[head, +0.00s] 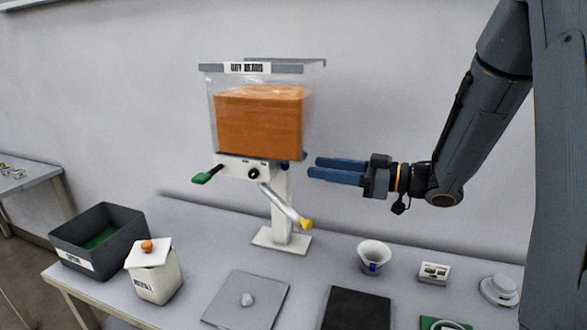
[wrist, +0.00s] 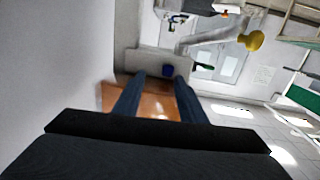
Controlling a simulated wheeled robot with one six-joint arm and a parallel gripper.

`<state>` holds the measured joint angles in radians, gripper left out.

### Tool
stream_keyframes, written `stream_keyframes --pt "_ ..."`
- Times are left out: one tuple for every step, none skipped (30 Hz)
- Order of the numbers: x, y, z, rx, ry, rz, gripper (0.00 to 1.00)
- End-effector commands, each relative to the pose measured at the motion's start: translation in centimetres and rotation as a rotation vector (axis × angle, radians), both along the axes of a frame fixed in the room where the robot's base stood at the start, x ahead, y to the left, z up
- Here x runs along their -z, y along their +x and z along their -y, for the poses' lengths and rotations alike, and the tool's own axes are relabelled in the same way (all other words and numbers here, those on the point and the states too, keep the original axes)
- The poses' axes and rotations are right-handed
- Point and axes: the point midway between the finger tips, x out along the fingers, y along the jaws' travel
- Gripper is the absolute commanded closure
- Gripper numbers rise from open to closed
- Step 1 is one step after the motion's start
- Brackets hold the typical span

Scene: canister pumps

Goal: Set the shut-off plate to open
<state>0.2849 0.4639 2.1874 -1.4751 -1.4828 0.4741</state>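The dispenser is a clear hopper (head: 258,125) of orange contents on a white stand, with a white block (head: 242,168) below. A green handle (head: 207,174) sticks out at the block's left, a black knob (head: 253,173) is on its front, and a small blue end (head: 285,165) shows at its right. I cannot tell which part is the shut-off plate, or its setting. In the wrist view the blue end (wrist: 168,71) appears between the fingertips (wrist: 160,78).
A white spout with a yellow tip (head: 305,223) slopes down below the block. On the table stand a white cup (head: 374,257), a lidded canister (head: 154,282), a dark crate (head: 75,252) and a grey mat (head: 225,311).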

Motion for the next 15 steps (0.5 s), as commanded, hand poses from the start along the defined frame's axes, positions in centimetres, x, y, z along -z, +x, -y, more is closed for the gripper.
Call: stream_keyframes --pt "-0.1 -0.5 0.0 -0.028 0.017 -0.001 0.62" --pt "-0.2 -0.7 -0.1 -0.042 0.025 -0.001 0.62" --pt "-0.3 -0.9 -0.2 -0.055 0.03 -0.002 0.62" --pt "-0.3 -1.0 -0.4 -0.061 0.035 -0.001 0.62" --pt "-0.4 -1.0 -0.7 -0.066 0.037 -0.002 0.62" --pt "-0.5 -0.9 -1.1 -0.069 0.038 -0.001 0.62" --pt "-0.5 -0.8 -1.5 -0.07 0.038 -0.001 0.62" --pt "-0.5 -0.7 -1.9 -0.068 0.038 -0.002 0.62" --pt "-0.5 -0.5 -2.4 -0.068 0.037 -0.003 0.62" --pt "-0.5 -0.3 -2.9 -0.069 0.038 -0.004 0.62" --pt "-0.5 -0.2 -3.4 -0.068 0.038 -0.004 0.62" --pt "-0.5 0.1 -4.0 -0.068 0.038 -0.004 0.62" --pt "-0.5 0.2 -4.4 -0.068 0.037 -0.003 0.62" --pt "-0.5 0.4 -4.8 -0.067 0.037 -0.003 0.62" --pt "-0.5 0.6 -5.4 -0.067 0.036 -0.002 0.62"
